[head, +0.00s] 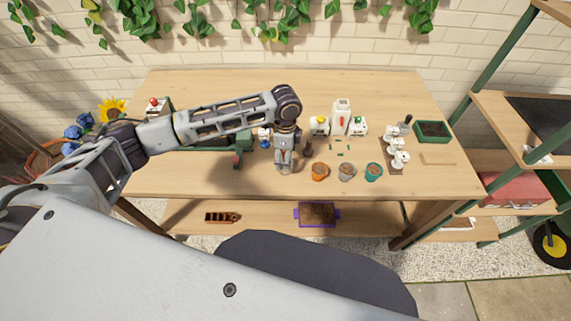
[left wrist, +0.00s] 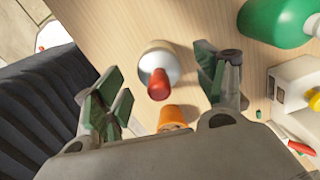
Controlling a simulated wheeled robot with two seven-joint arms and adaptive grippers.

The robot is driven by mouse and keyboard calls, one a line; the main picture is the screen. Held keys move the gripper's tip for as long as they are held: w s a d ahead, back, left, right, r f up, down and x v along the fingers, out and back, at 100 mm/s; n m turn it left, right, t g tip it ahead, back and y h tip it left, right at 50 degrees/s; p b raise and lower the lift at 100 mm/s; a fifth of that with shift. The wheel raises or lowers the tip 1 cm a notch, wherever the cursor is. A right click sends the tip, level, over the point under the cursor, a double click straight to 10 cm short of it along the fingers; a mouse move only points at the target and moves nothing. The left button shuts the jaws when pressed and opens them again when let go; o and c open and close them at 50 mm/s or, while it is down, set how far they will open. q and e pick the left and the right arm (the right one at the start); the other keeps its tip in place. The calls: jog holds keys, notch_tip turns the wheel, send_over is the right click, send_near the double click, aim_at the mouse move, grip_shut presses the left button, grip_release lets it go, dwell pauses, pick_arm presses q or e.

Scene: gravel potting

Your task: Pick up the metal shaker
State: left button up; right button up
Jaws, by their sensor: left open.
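The metal shaker (left wrist: 160,60) shows in the left wrist view as a pale, shiny rounded body with a red top pointing toward the camera. It stands on the wooden table. My left gripper (left wrist: 165,95) is open, and its two green-padded fingers appear on either side of the shaker with a gap to each. In the head view my left gripper (head: 284,160) points down over the table, just left of an orange pot (head: 320,172), and largely hides the shaker. The orange pot also shows in the left wrist view (left wrist: 177,117). My right gripper is not in view.
A grey pot (head: 347,172) and a teal pot (head: 374,172) stand right of the orange one. White containers (head: 340,118) with coloured tops stand behind. A green tray (head: 432,131) is at the right. A green object (head: 235,139) lies left. The table's front strip is clear.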

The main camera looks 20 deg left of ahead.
pick_arm(q)
jog(key=shift+f, duration=2.1)
jog(key=shift+s, duration=0.1)
jog(key=c, duration=1.2)
